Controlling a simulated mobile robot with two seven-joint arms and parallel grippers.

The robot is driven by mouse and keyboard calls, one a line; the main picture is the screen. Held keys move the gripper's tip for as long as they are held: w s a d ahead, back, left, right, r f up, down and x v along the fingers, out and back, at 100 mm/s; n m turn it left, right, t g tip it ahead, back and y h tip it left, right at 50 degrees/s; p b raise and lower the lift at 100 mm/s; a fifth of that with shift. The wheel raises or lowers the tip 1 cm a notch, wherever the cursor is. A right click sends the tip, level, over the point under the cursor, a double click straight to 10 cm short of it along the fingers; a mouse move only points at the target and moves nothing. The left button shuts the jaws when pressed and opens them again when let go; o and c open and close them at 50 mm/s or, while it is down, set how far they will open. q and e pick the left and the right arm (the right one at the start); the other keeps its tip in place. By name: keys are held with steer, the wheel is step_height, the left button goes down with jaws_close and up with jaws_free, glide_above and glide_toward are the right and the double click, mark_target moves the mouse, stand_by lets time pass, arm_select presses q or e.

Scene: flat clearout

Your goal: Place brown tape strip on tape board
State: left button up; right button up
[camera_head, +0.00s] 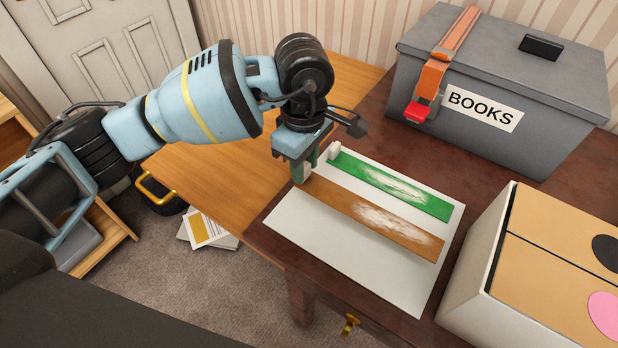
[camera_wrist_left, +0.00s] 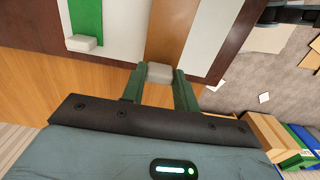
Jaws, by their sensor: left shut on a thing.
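The brown tape strip (camera_head: 350,207) stretches across the white tape board (camera_head: 345,262), with worn white patches towards its right end. I cannot tell whether it touches the board along its whole length. My left gripper (camera_head: 304,172) is at the strip's left end. In the left wrist view its green fingers (camera_wrist_left: 160,92) are shut on the pale grey tab (camera_wrist_left: 160,71) at the end of the brown strip (camera_wrist_left: 172,28). A green strip (camera_head: 358,172) with a pale tab lies on the board, roughly parallel behind the brown one. My right gripper is not in view.
A grey box labelled BOOKS (camera_head: 480,85), with an orange strap (camera_head: 452,45), stands on the dark table behind the board. A white-sided carton (camera_head: 482,262) with tan flaps stands close to the board's right. A wooden surface (camera_head: 215,180) adjoins at left.

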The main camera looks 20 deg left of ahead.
arm_select(q)
steer(key=shift+f, duration=2.35)
steer(key=o, duration=1.1)
step_height(320, 180, up, 12)
steer(key=shift+r, duration=0.15)
